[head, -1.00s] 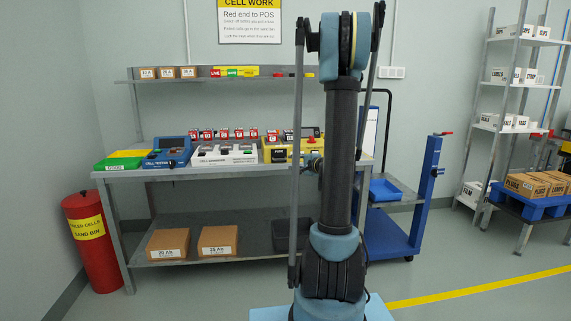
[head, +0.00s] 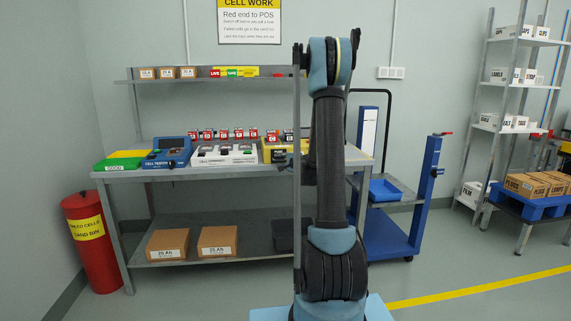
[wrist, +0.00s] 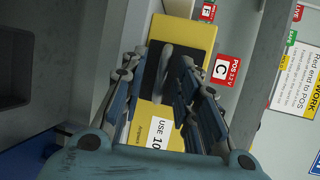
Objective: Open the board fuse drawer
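The yellow fuse board (head: 268,152) stands on the bench, its right part hidden behind my arm in the head view. In the wrist view the yellow board (wrist: 185,45) carries a dark panel (wrist: 151,75) with a grey bar-like handle (wrist: 164,68), and a white label reading in part "USE 10". My gripper (wrist: 162,62) is open, with one finger on each side of the handle in the picture. I cannot tell whether the fingers touch it or how deep they reach. No drawer gap is visible.
Red cards marked with letters, such as C (wrist: 226,70), stand behind the board. A white charger unit (head: 225,154) and a blue tester (head: 168,152) sit left on the bench (head: 200,171). A shelf (head: 200,79) runs above. A blue trolley (head: 400,225) stands at right.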

